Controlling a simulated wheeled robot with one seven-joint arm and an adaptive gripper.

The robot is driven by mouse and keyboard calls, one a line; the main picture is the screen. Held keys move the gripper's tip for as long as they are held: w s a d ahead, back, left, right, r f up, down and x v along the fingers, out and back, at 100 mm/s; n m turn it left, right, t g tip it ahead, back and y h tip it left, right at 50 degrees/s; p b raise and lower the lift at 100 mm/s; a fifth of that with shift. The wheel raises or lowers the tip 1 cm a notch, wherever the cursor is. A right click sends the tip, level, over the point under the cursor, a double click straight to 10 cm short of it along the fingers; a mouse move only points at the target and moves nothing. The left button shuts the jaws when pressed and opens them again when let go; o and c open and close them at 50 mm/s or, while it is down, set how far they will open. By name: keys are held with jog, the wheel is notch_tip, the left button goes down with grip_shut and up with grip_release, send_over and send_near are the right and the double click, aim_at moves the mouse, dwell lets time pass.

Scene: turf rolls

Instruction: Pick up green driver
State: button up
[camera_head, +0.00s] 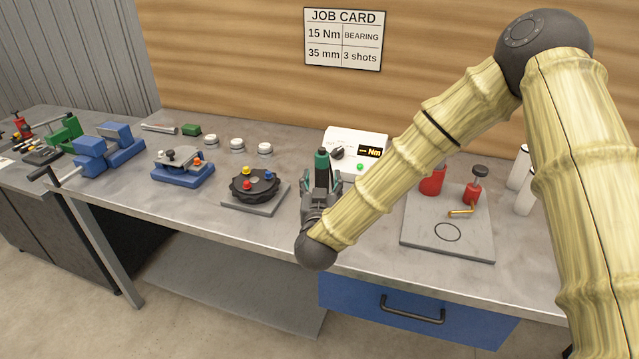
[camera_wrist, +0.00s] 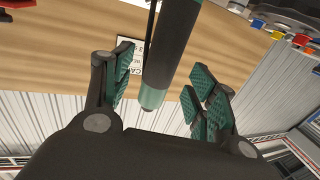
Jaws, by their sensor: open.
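The green driver (camera_head: 321,161) stands upright near the front middle of the bench, in front of the white torque box. Its dark body has a green end, and its lower part is hidden behind my gripper. My gripper (camera_head: 322,187) is open around the driver. In the wrist view my gripper (camera_wrist: 160,84) has its green-padded fingers on either side of it, with visible gaps.
A white box with an Nm display (camera_head: 356,147) stands just behind. A black round fixture with coloured knobs (camera_head: 254,184) is to the left. A grey plate (camera_head: 471,240) with red items is to the right, near white cylinders (camera_head: 519,168). A blue drawer (camera_head: 345,297) is below.

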jog(key=shift+w+r+p, duration=0.2)
jog(key=shift+w+p, duration=0.1)
jog(key=shift+w, duration=0.1)
jog(key=shift+w+f+p, duration=0.15)
jog(key=shift+w+p, duration=0.3)
jog(key=shift+w, duration=0.6)
jog(key=shift+w+f+p, duration=0.1)
jog(key=shift+w+p, duration=0.3)
jog(key=shift+w, duration=0.6)
jog(key=c, duration=1.2)
jog(key=shift+r, duration=0.1)
jog(key=shift+c, duration=0.2)
notch_tip(320, 180, up, 10)
jog(key=b, duration=0.3)
notch_tip(320, 180, up, 9)
jog(key=p, duration=0.5)
send_over(322, 177)
jog(key=w, duration=0.2)
jog(key=shift+w, duration=0.15)
